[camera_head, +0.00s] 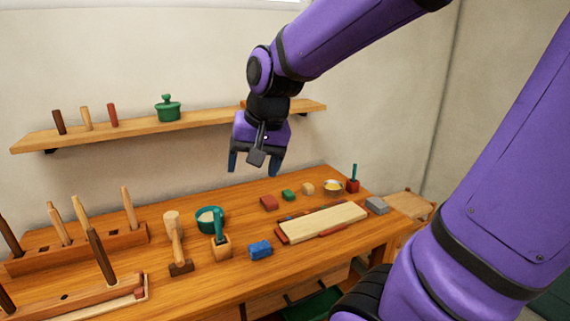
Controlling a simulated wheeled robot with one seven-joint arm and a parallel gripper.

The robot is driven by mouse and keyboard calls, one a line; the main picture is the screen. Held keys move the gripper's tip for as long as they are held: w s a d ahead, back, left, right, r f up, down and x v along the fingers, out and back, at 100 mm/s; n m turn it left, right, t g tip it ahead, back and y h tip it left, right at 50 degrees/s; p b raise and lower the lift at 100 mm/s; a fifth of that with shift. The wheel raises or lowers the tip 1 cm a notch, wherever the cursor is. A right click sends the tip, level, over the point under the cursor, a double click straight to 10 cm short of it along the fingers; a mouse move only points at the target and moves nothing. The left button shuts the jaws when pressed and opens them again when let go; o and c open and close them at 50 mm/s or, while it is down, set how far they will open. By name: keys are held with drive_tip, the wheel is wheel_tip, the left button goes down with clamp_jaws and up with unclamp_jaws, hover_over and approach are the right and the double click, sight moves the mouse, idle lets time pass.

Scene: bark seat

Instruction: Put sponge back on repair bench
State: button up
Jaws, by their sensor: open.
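My gripper (254,168) hangs above the back of the wooden repair bench (215,283), fingers pointing down and spread apart, with nothing between them. I cannot tell for certain which thing is the sponge. Small blocks lie on the bench: a blue one (260,250) at the front middle, and red (269,203), green (288,195) and tan (308,189) ones in a row at the back. A grey block (377,205) lies near the right end.
A pale board (322,222) lies on the right half of the bench. A mallet (175,243), a teal round container (210,219) and a teal-handled tool (219,226) stand mid-bench. Tool racks (75,250) fill the left. A wall shelf (180,125) is behind my gripper.

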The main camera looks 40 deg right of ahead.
drive_tip(key=s+a+r+n, duration=0.1)
drive_tip(key=s+r+n, duration=0.1)
drive_tip(key=s, duration=0.3)
drive_tip(key=s+a+r+n+t, duration=0.1)
drive_tip(key=s+r+n, duration=0.1)
drive_tip(key=s+n, duration=0.2)
drive_tip(key=shift+s+t+h, duration=0.3)
drive_tip(key=shift+s+h, duration=0.1)
drive_tip(key=shift+s, duration=0.65)
